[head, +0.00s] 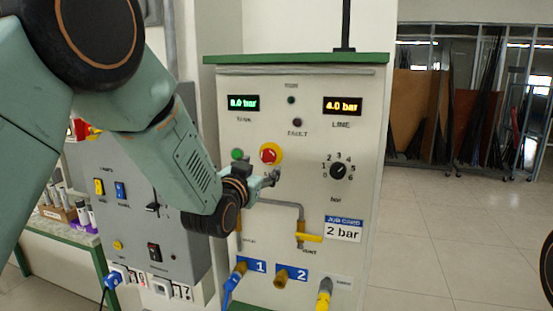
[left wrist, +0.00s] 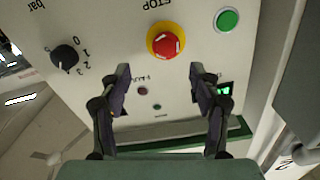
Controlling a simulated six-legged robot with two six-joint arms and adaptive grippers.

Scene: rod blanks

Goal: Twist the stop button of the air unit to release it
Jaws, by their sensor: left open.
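The stop button (head: 270,154) is a red mushroom head on a yellow ring, on the upper front of the pale air unit (head: 300,220). In the left wrist view the stop button (left wrist: 167,42) lies just beyond the fingertips, roughly between their lines. My left gripper (head: 272,178) is open and empty, just below and in front of the button in the head view. Its two dark fingers (left wrist: 160,70) stand apart in the left wrist view. They appear clear of the button. My right gripper does not show.
A green button (head: 237,155) sits left of the stop button; a black dial (head: 339,171) sits right. Below are a yellow-handled valve (head: 309,237), a job card (head: 342,228) reading 2 bar, and hose ports. A grey panel (head: 150,200) stands left. Open floor lies right.

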